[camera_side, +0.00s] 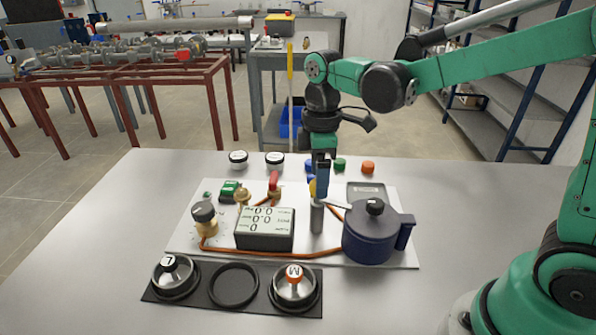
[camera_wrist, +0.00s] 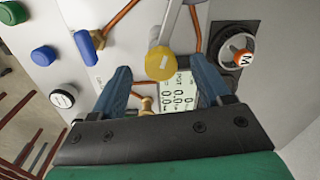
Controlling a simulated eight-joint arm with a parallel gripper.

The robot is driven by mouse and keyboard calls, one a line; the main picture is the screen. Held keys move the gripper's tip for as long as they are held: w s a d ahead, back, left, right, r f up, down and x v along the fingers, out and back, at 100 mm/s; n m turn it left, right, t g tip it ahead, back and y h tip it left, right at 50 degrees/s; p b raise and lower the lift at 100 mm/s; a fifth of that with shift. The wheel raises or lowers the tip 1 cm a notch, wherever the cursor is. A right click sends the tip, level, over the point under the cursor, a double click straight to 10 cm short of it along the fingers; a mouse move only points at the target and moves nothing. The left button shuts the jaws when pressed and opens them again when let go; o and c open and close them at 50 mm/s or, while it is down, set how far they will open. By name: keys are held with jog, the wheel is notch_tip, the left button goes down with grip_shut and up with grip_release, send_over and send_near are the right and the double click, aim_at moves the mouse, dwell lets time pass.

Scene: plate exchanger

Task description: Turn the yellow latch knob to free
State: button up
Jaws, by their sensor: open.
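The yellow latch knob (camera_wrist: 160,64) shows in the wrist view as a round yellow cap at the end of a grey metal part. My gripper (camera_wrist: 163,80) is open, with its blue fingers to the left and right of the knob and a visible gap on both sides. In the side view, the knob (camera_side: 312,187) is a small yellow patch at the top of a grey post (camera_side: 317,218), mostly hidden by my gripper (camera_side: 321,182). My gripper points straight down over it. I cannot tell the knob's turn angle.
A display box (camera_side: 265,242) stands left of the post, and a dark blue lidded pot (camera_side: 368,240) stands right of it. Orange tubing (camera_side: 255,252) runs between fittings. A black tray (camera_side: 232,308) holding jars is in front; loose caps (camera_side: 367,167) lie behind.

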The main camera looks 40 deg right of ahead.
jog(key=shift+f, duration=0.6)
grip_shut()
